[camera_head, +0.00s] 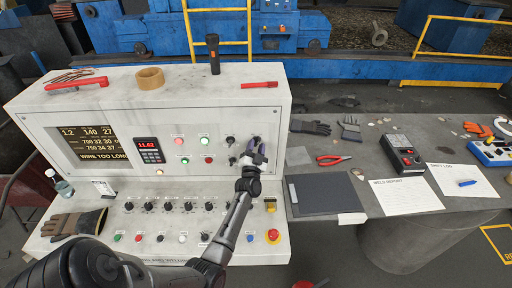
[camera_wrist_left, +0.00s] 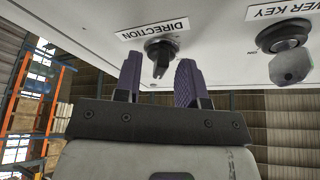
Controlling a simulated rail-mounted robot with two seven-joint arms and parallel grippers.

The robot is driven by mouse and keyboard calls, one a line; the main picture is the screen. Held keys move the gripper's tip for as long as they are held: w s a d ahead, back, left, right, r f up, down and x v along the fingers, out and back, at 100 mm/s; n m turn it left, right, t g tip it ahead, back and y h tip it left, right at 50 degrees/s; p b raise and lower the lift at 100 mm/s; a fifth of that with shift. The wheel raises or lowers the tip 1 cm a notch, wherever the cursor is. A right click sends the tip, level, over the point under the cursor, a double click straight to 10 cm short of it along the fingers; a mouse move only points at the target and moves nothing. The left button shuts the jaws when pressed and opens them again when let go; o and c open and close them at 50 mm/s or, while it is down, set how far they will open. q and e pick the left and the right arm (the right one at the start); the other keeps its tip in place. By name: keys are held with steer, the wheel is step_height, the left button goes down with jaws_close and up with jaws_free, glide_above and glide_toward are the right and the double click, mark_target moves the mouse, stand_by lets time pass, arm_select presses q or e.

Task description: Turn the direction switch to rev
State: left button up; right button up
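The direction switch (camera_wrist_left: 160,57) is a black rotary knob under a "DIRECTION" label on the white panel in the left wrist view. My left gripper (camera_wrist_left: 160,72) is open, with one purple finger on each side of the knob. Gaps show between the knob and both fingers, so it is not gripped. In the head view my left gripper (camera_head: 254,155) is at the right end of the console's upright panel, largely covering the switch area. The "rev" marking cannot be read. My right gripper is not in view.
The power key switch (camera_wrist_left: 285,48) sits close beside the direction switch. The white console (camera_head: 85,120) carries several knobs, buttons and a red emergency stop (camera_head: 273,236) below my arm. A grey bench (camera_head: 350,170) with gloves, red pliers (camera_head: 333,160) and papers stands at the right.

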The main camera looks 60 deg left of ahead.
arm_select(q)
steer(key=shift+c, duration=0.2)
jaws_close()
